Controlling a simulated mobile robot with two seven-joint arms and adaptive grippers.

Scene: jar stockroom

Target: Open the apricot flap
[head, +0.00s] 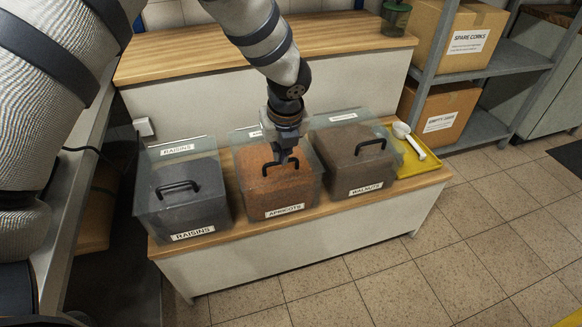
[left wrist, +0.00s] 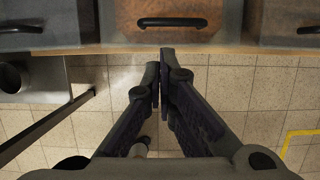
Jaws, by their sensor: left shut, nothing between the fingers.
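The apricot bin (head: 285,199) is the middle of three clear bins on a low wooden-topped bench, with orange contents and an APRICOTS label on its front. Its clear flap (head: 252,153) looks closed and carries a black bar handle (head: 267,165). My left gripper (head: 283,158) is over this bin, in front of part of the handle in the head view. In the left wrist view its fingers (left wrist: 160,85) are shut and empty, with the handle (left wrist: 172,22) ahead of the tips and apart from them. My right gripper is not in view.
The raisins bin (head: 181,196) stands to the left and the walnuts bin (head: 352,165) to the right, both close beside it. A white scoop (head: 410,139) lies on a yellow tray (head: 424,163) at the right end. A metal shelf (head: 484,63) holds cardboard boxes. The floor in front is clear.

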